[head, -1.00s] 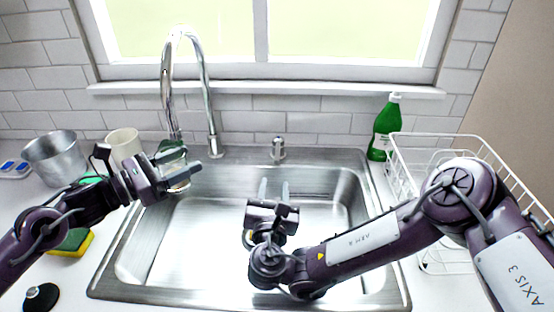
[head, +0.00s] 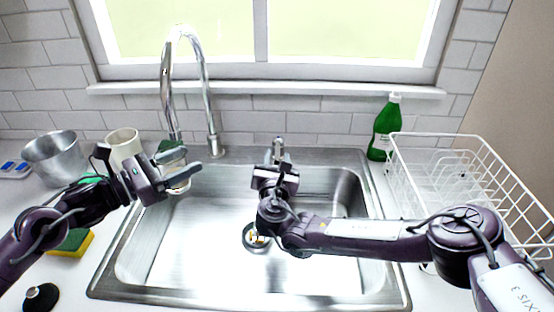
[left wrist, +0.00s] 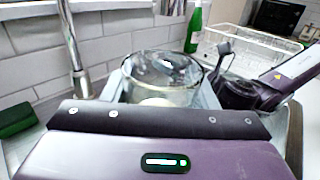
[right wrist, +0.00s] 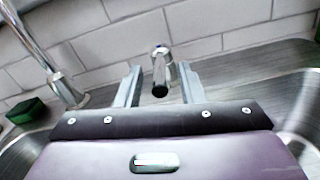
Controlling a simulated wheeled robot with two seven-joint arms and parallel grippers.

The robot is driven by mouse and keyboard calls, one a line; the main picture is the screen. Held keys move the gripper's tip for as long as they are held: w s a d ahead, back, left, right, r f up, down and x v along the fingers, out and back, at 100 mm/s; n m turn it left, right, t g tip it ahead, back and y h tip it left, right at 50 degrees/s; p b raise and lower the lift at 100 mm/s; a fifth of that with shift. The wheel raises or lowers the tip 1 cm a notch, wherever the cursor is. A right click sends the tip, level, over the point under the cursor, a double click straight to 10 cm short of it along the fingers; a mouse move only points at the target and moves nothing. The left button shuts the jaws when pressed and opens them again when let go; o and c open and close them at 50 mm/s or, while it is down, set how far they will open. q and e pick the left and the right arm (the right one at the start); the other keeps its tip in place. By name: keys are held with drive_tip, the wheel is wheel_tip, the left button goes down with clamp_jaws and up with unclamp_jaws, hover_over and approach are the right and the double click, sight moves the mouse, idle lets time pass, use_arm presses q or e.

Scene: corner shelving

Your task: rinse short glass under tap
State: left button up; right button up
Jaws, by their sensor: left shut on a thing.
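The short glass (head: 174,167) is clear and is held in my left gripper (head: 182,176), over the left part of the sink near the tap spout. In the left wrist view the glass (left wrist: 160,72) shows its open rim. The chrome tap (head: 207,90) arches up behind the glass; no water stream is visible. A small chrome lever (head: 278,147) stands at the sink's back edge. My right gripper (head: 277,164) is open in front of it. In the right wrist view the lever (right wrist: 160,70) shows between the spread fingers, apparently untouched.
The steel sink (head: 200,270) has a drain at its middle. A metal pot (head: 52,157), a cream mug (head: 123,143) and a yellow-green sponge (head: 75,243) are on the left. A green bottle (head: 384,130) and a white dish rack (head: 450,138) stand right.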

clamp_jaws()
drive_tip(key=shift+d, duration=0.1)
drive_tip(key=d+n+y, duration=0.1)
drive_tip(key=y, duration=0.1)
drive_tip(key=n+y, duration=0.1)
drive_tip(key=shift+w+d+g+y, duration=0.15)
drive_tip(key=shift+d+g+y, duration=0.15)
drive_tip(key=shift+d+y, duration=0.1)
unclamp_jaws()
